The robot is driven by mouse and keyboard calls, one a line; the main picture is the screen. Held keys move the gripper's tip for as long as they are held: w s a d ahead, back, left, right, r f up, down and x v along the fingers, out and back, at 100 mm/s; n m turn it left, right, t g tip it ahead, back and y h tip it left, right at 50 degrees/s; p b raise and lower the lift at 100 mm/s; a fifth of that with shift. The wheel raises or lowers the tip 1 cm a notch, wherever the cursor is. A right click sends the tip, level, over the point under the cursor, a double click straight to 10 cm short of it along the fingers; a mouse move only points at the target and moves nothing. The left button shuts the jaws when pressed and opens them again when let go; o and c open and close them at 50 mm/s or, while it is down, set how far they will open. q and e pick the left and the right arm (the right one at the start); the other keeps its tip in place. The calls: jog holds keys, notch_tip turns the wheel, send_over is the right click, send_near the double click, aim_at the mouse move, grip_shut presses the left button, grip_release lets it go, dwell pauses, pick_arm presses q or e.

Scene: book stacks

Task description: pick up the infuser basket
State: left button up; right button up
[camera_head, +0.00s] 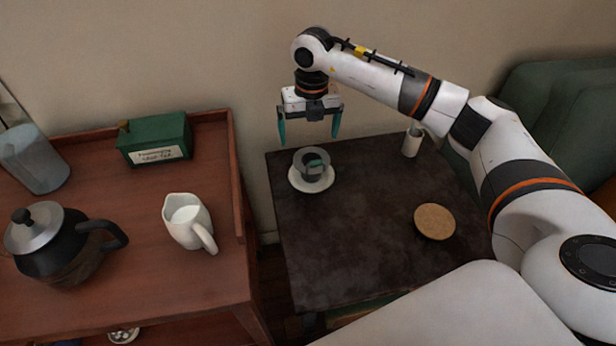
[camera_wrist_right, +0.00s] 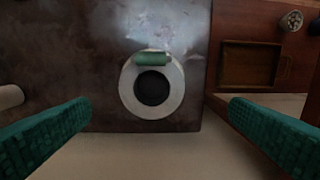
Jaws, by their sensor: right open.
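The infuser basket (camera_head: 312,162) is a small dark grey cup shape with a green tab. It stands upright on a white saucer (camera_head: 311,188) at the back left of the dark table. My right gripper (camera_head: 308,140) is open and empty above the basket, with its teal fingers pointing down and apart from it. In the right wrist view the basket (camera_wrist_right: 152,90) shows as a dark round opening in the pale saucer (camera_wrist_right: 176,96), with the green tab on its upper edge. The open fingers (camera_wrist_right: 160,140) are at both sides of that view. My left gripper is not seen.
The dark table (camera_head: 365,245) has clear room in the middle. A cork coaster (camera_head: 435,221) and a white cup (camera_head: 412,142) are on its right. A wooden cart at left holds a milk jug (camera_head: 188,222), a teapot (camera_head: 60,242), a green box (camera_head: 155,140) and a glass jar (camera_head: 36,160).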

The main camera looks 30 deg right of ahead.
aim_at(312, 165)
jog(key=f, duration=0.4)
jog(key=d+f, duration=0.1)
jog(key=f, duration=0.1)
jog(key=shift+b, duration=0.4)
notch_tip(312, 165, down, 5)
jog(key=shift+s+a+r+b, duration=0.1)
jog(key=shift+s+a+b, duration=0.05)
jog(key=shift+b, duration=0.35)
jog(key=shift+f, duration=0.55)
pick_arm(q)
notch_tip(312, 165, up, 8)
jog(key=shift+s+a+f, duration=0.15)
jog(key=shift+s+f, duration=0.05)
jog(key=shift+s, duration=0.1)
pick_arm(e)
jog(key=shift+r, duration=0.1)
jog(key=c, duration=0.9)
